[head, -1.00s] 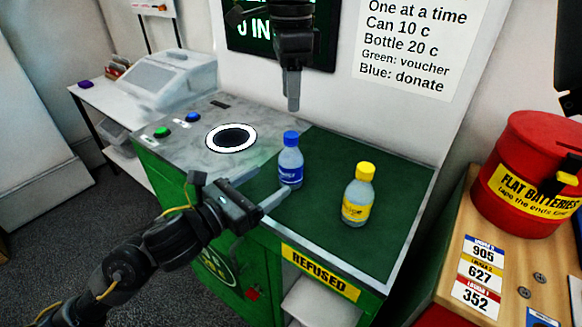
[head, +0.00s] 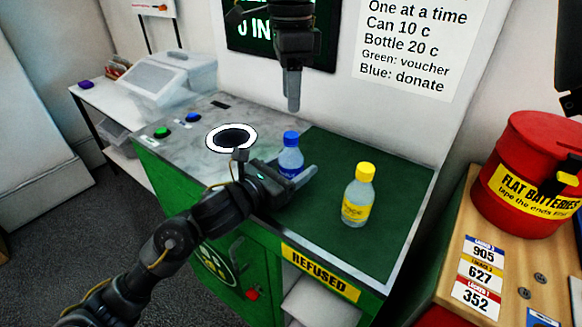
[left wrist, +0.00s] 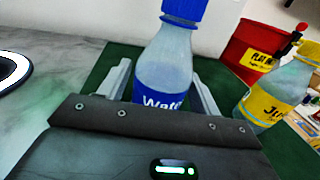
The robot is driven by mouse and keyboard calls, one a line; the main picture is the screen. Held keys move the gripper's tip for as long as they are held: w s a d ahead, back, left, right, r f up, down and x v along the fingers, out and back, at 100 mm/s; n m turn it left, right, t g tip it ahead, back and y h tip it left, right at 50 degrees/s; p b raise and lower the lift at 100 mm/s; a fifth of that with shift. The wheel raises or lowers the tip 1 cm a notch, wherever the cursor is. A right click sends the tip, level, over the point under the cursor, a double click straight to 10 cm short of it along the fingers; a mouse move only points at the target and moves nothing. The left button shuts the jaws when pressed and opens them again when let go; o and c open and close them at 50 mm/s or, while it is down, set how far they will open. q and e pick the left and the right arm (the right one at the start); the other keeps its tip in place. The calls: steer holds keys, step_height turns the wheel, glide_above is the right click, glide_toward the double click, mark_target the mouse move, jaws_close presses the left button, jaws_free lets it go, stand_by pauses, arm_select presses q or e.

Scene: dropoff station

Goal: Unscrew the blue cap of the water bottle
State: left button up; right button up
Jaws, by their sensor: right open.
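The water bottle (head: 290,160) stands upright on the green mat, with its blue cap (head: 291,138) on. In the left wrist view its blue label (left wrist: 160,104) and the lower part of the cap (left wrist: 184,9) show. My left gripper (head: 294,168) is low around the bottle, one finger on each side. In the left wrist view (left wrist: 162,85) the fingers look open, with small gaps beside the bottle. My right gripper (head: 292,103) points down above and behind the cap, apart from it, open and empty; its fingers overlap in the head view.
A juice bottle with a yellow cap (head: 358,195) stands to the right on the green mat (head: 395,190). A white-ringed hole (head: 213,148) is left of the water bottle. A red battery bin (head: 530,150) stands at the far right.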

arm_select(q)
jaws_close()
arm_select(e)
steer(key=m, duration=2.7)
steer(key=shift+m, duration=0.3)
steer(key=m, duration=0.7)
steer(key=shift+m, duration=0.3)
steer(key=m, duration=0.4)
steer(key=shift+m, duration=0.3)
steer(key=m, duration=0.5)
steer(key=shift+f, duration=0.1)
